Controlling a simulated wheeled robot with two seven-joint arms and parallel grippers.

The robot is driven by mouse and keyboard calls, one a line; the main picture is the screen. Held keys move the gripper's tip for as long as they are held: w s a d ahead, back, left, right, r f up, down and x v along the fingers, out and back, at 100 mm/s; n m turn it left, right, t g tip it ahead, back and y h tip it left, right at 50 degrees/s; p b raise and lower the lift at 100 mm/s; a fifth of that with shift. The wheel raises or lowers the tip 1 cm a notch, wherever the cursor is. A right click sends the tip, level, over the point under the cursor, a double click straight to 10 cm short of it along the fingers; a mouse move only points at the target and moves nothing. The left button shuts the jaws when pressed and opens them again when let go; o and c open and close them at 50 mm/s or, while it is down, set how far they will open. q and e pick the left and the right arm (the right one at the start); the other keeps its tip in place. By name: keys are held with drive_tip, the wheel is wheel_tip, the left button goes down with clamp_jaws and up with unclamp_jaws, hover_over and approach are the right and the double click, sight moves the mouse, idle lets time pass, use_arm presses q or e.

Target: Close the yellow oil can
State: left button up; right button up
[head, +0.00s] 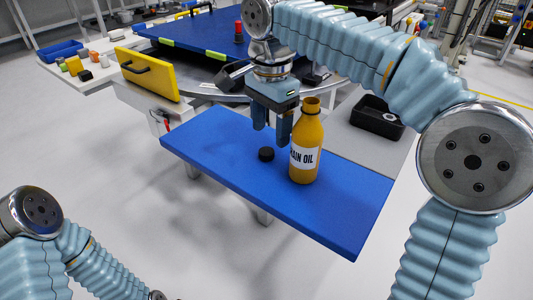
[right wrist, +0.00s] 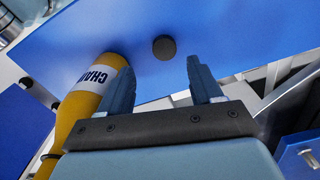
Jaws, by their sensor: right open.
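The yellow oil can (head: 306,142) stands upright on the blue tabletop. It has a white label reading "CHAIN OIL", partly hidden in the head view, and its neck is open at the top. It also shows in the right wrist view (right wrist: 92,95). A black cap (head: 266,154) lies on the tabletop just left of the can; it is also in the right wrist view (right wrist: 164,48). My right gripper (head: 271,138) points down above the cap, beside the can, open and empty. My left arm shows at the lower left, but its gripper is out of view.
The blue tabletop (head: 330,220) is otherwise clear. A yellow panel with a black handle (head: 147,74) stands at its far left. A black tray (head: 377,118) lies behind the can on the right. A blue bin (head: 60,50) and small parts sit on a white table.

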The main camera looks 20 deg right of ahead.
sight(268, 150)
drive_tip(key=f, duration=0.3)
drive_tip(key=f+b, duration=0.1)
drive_tip(key=f, duration=0.1)
drive_tip(key=shift+w+a+f, duration=0.1)
drive_tip(key=shift+w+a, duration=0.1)
drive_tip(key=shift+w, duration=0.1)
drive_tip(key=c, duration=1.1)
